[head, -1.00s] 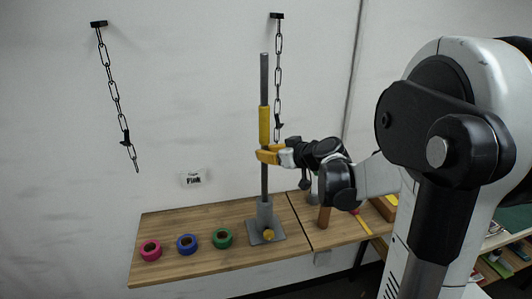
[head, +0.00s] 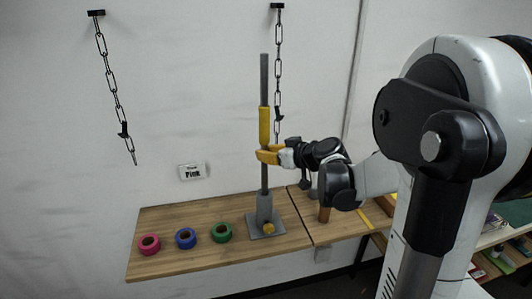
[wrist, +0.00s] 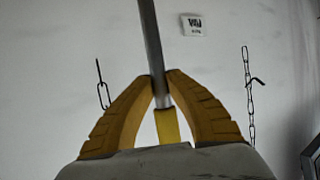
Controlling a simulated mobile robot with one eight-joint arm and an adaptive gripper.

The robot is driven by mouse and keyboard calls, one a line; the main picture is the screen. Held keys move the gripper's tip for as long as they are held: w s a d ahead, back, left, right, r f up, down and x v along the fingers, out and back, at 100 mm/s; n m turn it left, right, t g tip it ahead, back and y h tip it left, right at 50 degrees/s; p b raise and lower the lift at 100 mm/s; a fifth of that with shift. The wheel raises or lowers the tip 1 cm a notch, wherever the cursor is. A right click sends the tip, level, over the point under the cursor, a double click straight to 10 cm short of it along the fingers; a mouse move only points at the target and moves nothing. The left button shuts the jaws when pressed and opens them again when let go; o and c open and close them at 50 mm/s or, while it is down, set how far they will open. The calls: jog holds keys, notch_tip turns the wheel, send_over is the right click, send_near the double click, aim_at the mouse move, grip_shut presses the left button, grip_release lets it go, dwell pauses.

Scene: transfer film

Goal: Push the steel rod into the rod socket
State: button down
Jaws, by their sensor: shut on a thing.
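The steel rod (head: 264,80) stands upright, with a yellow sleeve (head: 264,125) around its middle. Its lower part runs into the top of the grey tube of the rod socket (head: 265,210). How deep the end sits is hidden. My gripper (head: 266,155) is shut on the rod at the lower end of the sleeve, above the socket. In the wrist view the rod (wrist: 149,40) passes between the yellow fingers of my gripper (wrist: 161,86), with the yellow sleeve (wrist: 167,125) behind them. The socket is not visible there.
Pink (head: 149,245), blue (head: 186,238) and green (head: 222,232) rings lie on the wooden table (head: 180,266), left of the socket. Two chains hang on the wall, one (head: 278,75) close behind the rod. A brown upright block stands right of the socket.

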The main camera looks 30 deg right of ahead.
jog(key=shift+f+b, duration=0.8)
jog(key=shift+f, duration=0.15)
jog(key=c, duration=1.4)
grip_release()
jog(key=shift+s, duration=0.1)
jog(key=v, duration=1.2)
